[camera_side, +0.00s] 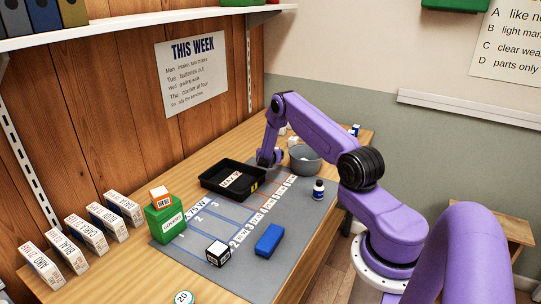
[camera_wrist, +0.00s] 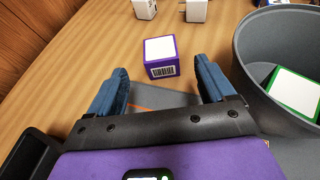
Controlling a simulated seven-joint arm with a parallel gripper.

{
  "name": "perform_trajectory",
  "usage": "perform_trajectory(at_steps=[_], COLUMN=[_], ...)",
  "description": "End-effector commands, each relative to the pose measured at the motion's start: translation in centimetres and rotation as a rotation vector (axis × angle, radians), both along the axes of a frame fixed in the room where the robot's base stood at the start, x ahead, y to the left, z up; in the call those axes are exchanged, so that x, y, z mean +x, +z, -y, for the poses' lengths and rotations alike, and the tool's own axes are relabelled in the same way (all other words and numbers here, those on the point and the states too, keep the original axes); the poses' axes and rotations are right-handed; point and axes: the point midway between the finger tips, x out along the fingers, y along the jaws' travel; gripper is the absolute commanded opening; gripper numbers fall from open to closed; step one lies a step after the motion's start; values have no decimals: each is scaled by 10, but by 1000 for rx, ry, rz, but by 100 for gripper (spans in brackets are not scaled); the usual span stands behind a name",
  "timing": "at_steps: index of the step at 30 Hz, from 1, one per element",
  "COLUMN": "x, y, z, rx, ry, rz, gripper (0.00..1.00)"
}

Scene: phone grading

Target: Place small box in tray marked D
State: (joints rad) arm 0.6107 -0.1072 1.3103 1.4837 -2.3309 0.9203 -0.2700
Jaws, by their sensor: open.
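In the wrist view a small purple box (camera_wrist: 161,58) with a white top and a barcode stands on the wood table, just beyond and between my blue fingertips. My gripper (camera_wrist: 160,80) is open with nothing between its fingers. In the side view my gripper (camera_side: 266,160) is low at the far end of the mat, beside a black tray (camera_side: 207,184). The tray holds a white label and a yellow mark; I cannot read a D on it. The purple box cannot be made out in the side view. Which box the task means is not clear.
A grey bin (camera_side: 313,166) stands right of my gripper, with a green box (camera_wrist: 296,92) inside. On the grey mat (camera_side: 250,275) are a blue box (camera_side: 269,238), a black-and-white cube (camera_side: 218,253) and a bottle (camera_side: 319,189). Several white cartons (camera_side: 87,234) line the left.

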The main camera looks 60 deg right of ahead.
Motion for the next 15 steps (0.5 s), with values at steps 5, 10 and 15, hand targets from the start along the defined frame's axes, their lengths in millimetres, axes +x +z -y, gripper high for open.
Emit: perform_trajectory(at_steps=[5, 10, 15], x=[-7, -11, -5], y=[8, 12, 28], z=[-18, -27, -43], rx=[0, 0, 8], ry=[1, 0, -14], rz=[-1, 0, 29], gripper=[83, 83, 83])
